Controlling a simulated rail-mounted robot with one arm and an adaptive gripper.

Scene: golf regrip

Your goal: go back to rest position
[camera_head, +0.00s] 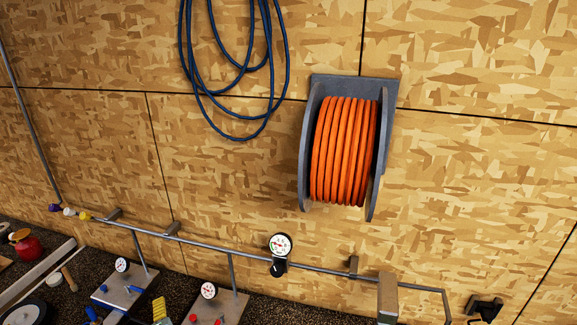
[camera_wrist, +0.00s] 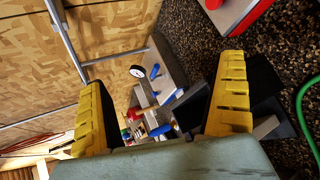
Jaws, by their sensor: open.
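My gripper (camera_wrist: 168,112) shows in the wrist view with its two yellow ridged fingers spread wide apart. Nothing is held between them. Beyond the gap, some way off, are a dial gauge (camera_wrist: 137,71), blue-handled parts and a dark box-like thing (camera_wrist: 190,106). I cannot tell how far the fingertips are from these. In the head view a small piece of yellow ridged material shows at the bottom edge, perhaps part of a gripper finger; the rest of the arm is out of that view.
A chipboard wall carries an orange hose reel (camera_head: 346,150), a hanging blue hose (camera_head: 236,132) and a metal pipe with a gauge (camera_head: 280,246). Plates with gauges (camera_head: 208,291) stand on a dark speckled surface. A green hose (camera_wrist: 304,112) lies at right in the wrist view.

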